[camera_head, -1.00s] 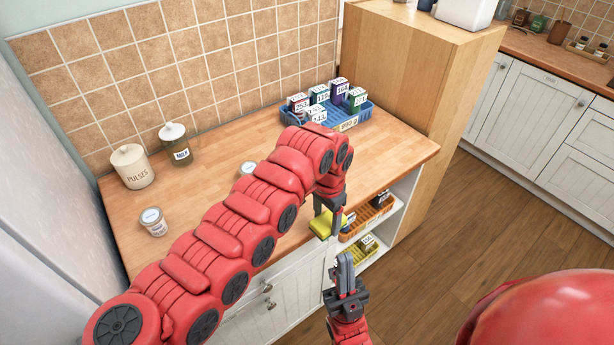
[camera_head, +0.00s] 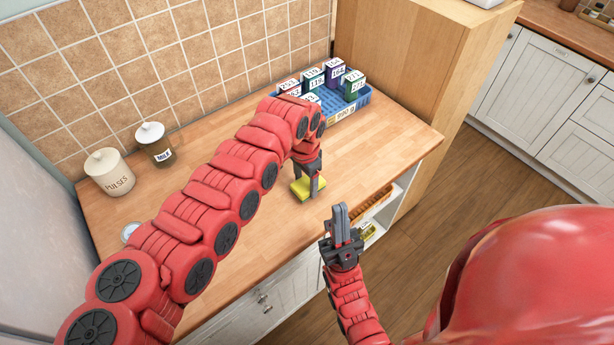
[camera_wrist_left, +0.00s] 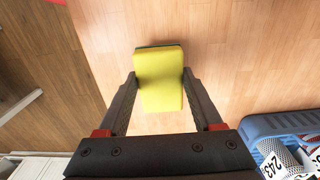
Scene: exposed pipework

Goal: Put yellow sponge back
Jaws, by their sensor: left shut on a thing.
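The yellow sponge (camera_head: 298,188) is between the fingers of my left gripper (camera_head: 312,187), which is shut on it. It appears over the wooden worktop near its front edge; whether it touches the wood is unclear. In the left wrist view the sponge (camera_wrist_left: 158,78) sits between both fingers of the left gripper (camera_wrist_left: 158,90), with a dark layer at its far edge. My right gripper (camera_head: 340,222) looks shut and empty, in front of the worktop's front edge.
A blue crate (camera_head: 345,112) with several numbered boxes stands at the back right of the worktop. A pulses jar (camera_head: 110,173) and a milk jar (camera_head: 155,145) stand at the left. An orange basket (camera_head: 371,202) is on the shelf below. The middle worktop is clear.

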